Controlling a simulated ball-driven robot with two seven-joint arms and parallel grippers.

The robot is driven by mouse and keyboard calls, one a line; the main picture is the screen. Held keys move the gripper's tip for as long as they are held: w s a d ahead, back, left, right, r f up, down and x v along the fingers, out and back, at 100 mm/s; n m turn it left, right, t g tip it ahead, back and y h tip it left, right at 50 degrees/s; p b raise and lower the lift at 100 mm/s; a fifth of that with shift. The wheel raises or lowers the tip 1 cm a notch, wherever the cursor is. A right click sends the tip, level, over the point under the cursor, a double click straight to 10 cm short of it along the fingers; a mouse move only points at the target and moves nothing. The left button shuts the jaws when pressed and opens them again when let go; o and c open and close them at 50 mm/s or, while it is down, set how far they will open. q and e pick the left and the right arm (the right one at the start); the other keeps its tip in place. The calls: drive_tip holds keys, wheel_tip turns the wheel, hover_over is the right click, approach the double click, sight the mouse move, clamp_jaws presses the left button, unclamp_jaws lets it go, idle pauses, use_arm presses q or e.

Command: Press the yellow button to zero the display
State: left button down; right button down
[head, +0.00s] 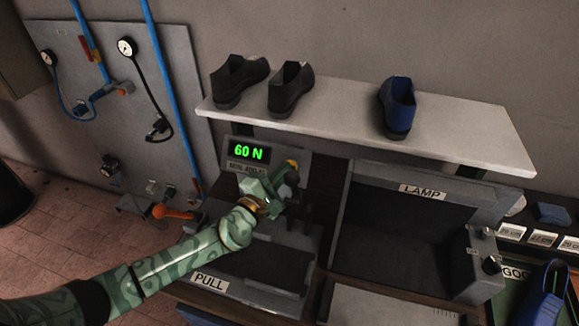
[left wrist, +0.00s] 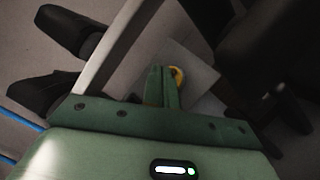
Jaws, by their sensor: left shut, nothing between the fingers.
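The display (head: 249,151) on the grey press panel reads "60 N" in green digits. The yellow button (head: 292,163) sits at the panel's right side, just beyond my left gripper (head: 279,184). In the left wrist view, the left gripper's green fingers (left wrist: 162,86) are shut together with nothing between them. The yellow button (left wrist: 178,74) shows beside their tips there, partly hidden by them. I cannot tell whether the fingers touch it. My right gripper is not in view.
A shelf (head: 440,118) above the panel holds two dark shoes (head: 265,86) and a blue shoe (head: 398,106). A grey box labelled LAMP (head: 421,192) stands right of the press. An orange-handled part (head: 172,212) is at the left. A PULL label (head: 210,282) marks the press front.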

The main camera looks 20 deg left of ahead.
use_arm(q)
drive_tip(key=shift+w+f, duration=0.1)
idle(0.5)
drive_tip(key=shift+w+f+b, duration=0.15)
drive_tip(key=shift+w+b, duration=0.1)
drive_tip(key=shift+b, duration=0.1)
drive_tip(key=shift+w+f+b, duration=0.35)
drive_tip(key=shift+b, duration=0.15)
idle(0.6)
drive_tip(key=shift+r, duration=0.1)
drive_tip(key=shift+s+r+p, duration=0.5)
drive_tip(key=shift+s+p, duration=0.2)
drive_tip(key=shift+p, duration=0.15)
drive_tip(key=s+r+p, duration=0.1)
drive_tip(key=s+p, duration=0.1)
drive_tip(key=s+r+p, duration=0.2)
idle(0.3)
